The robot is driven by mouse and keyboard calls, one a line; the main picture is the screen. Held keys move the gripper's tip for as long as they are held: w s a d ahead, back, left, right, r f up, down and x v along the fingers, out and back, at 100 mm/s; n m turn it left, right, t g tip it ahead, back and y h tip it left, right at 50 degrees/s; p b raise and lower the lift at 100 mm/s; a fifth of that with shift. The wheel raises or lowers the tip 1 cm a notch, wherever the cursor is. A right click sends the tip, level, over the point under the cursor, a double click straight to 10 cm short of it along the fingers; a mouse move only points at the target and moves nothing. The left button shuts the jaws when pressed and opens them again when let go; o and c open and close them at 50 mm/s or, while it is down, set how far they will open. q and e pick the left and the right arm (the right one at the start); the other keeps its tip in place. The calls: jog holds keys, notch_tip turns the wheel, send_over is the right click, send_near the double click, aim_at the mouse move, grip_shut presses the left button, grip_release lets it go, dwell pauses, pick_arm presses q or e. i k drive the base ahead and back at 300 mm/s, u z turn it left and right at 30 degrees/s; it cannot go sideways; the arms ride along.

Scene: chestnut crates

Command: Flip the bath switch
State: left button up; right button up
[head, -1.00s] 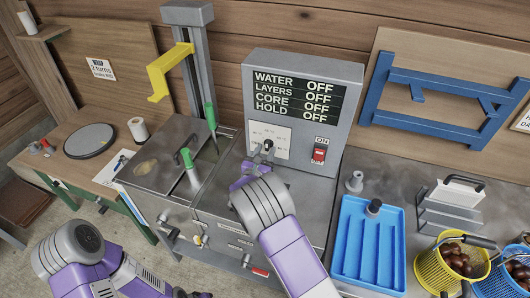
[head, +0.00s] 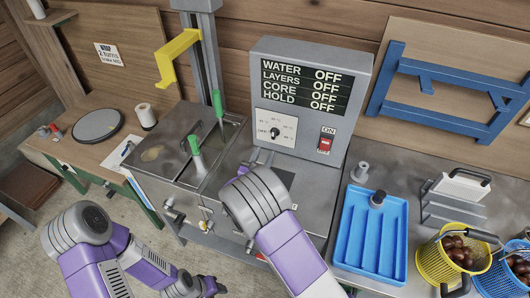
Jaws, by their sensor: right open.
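The bath switch (head: 326,143) is a red rocker under an "ON" label, on the right of the grey control box (head: 360,72). The display (head: 308,86) above it reads OFF for water, layers, core and hold. A round dial (head: 275,132) sits left of the switch. My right gripper (head: 262,157) is open, below the dial and down-left of the switch, apart from it; my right arm partly hides it. My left gripper (head: 210,285) is low at the bottom, away from the box, and its fingers are too unclear to read.
A metal bath (head: 165,150) with green-handled tools stands left of the box, under a yellow crank (head: 170,58). A blue tray (head: 345,250) lies on the right counter, near yellow (head: 430,265) and blue baskets of chestnuts. The air before the switch is clear.

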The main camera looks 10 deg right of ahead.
aim_at(325, 144)
jog(key=k, duration=1)
